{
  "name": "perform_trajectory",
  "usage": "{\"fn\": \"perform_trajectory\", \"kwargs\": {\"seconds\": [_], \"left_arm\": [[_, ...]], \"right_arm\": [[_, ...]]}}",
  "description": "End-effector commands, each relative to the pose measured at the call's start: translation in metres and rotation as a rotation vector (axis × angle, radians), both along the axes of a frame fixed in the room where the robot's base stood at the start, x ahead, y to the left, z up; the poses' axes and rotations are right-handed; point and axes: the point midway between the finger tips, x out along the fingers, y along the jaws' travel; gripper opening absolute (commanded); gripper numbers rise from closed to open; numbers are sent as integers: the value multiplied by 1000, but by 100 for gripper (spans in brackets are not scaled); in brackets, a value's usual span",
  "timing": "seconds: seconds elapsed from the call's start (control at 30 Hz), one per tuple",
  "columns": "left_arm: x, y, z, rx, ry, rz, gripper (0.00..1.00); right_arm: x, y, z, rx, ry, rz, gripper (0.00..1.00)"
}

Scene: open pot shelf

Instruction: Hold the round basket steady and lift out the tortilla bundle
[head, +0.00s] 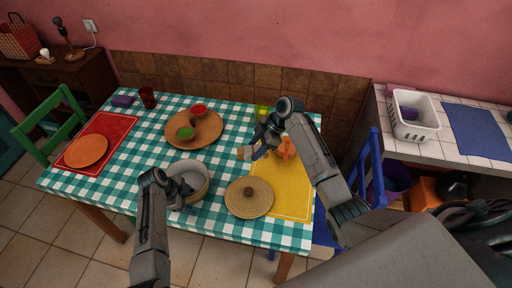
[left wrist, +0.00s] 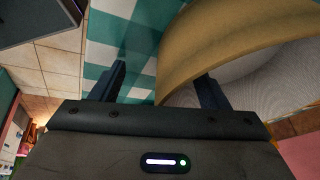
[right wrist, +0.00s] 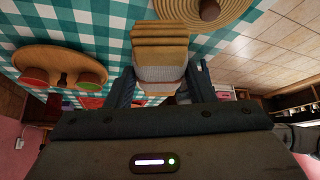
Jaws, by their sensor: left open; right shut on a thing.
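The round basket (head: 203,190), tan with a pale grey lining, stands on the checked tablecloth near the front edge. My left gripper (head: 183,187) is at its left side. In the left wrist view the open fingers (left wrist: 162,88) straddle the basket wall (left wrist: 185,50), one outside and one inside. My right gripper (head: 257,146) is shut on the tortilla bundle (head: 244,153), above the table and clear of the basket. In the right wrist view the bundle (right wrist: 160,45) shows tan layers and a whitish band between the fingers (right wrist: 162,82).
A woven round lid with a knob (head: 249,205) lies right of the basket, partly on a yellow mat (head: 291,200). An orange object (head: 286,149) is behind my right gripper. A round wooden board with bowls (head: 208,137) is further back. A red mat with an orange plate (head: 86,150) is left.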

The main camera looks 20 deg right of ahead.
Motion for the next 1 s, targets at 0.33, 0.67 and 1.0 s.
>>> {"fn": "perform_trajectory", "kwargs": {"seconds": [0.33, 0.67, 1.0], "left_arm": [[0, 1, 3, 0, 0, 0, 68], [0, 7, 19, -1, 0, 0, 68], [-1, 14, 34, 0, 0, 0, 68]], "right_arm": [[0, 0, 4, 0, -1, 0, 11], [0, 0, 21, 0, -1, -1, 10], [0, 0, 38, 0, -1, -1, 10]]}}
